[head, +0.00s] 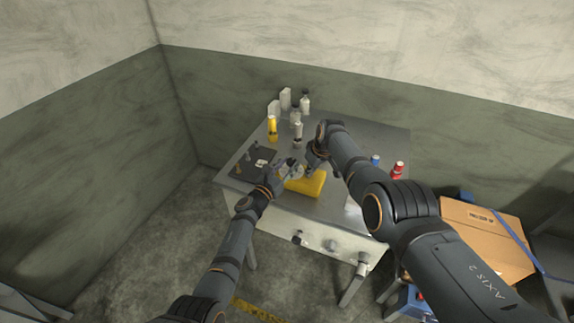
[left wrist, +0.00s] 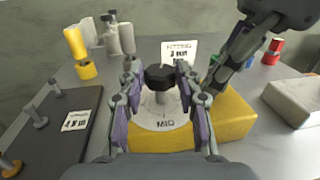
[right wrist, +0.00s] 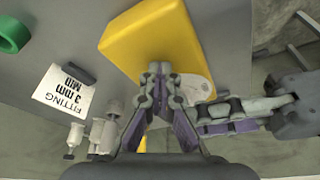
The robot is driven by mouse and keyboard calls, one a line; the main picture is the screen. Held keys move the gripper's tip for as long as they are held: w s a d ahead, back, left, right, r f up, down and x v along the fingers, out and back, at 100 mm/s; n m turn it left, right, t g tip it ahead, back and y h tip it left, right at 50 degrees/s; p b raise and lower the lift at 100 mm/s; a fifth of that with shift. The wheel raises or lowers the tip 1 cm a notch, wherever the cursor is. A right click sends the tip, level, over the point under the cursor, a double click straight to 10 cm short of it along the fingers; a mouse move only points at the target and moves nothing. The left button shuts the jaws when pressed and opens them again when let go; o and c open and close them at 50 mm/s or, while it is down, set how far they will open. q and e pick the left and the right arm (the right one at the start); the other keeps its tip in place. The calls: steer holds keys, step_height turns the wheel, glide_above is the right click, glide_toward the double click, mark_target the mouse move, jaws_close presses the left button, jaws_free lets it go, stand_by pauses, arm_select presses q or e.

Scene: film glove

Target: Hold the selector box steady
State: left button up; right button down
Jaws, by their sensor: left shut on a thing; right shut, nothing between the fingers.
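The selector box is a yellow block (head: 308,187) on the metal table. In the left wrist view the yellow box (left wrist: 232,112) carries a pale round dial plate (left wrist: 150,122) marked MID and a black knob (left wrist: 160,76) on a grey stem. My left gripper (left wrist: 160,80) has its fingers on both sides of the knob and is shut on it. My right gripper (right wrist: 160,68) is shut and empty, its tips at the edge of the yellow box (right wrist: 150,38). I cannot tell whether they touch it. The arms partly hide the box in the head view.
A dark mat (left wrist: 60,125) with pegs and a label lies left of the box. Behind stand a yellow bottle (head: 271,125) and several pale bottles. A FITTING 3 mm card (right wrist: 63,92) stands behind the box. Red (head: 397,170) and blue (head: 375,160) items and a grey block (left wrist: 295,102) are right.

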arm_select(q)
steer(key=shift+d+f, duration=0.1)
steer(key=o, duration=1.2)
steer(key=shift+c, duration=0.2)
steer(key=shift+s, duration=0.1)
steer(key=v, duration=1.2)
steer(key=shift+s, duration=0.1)
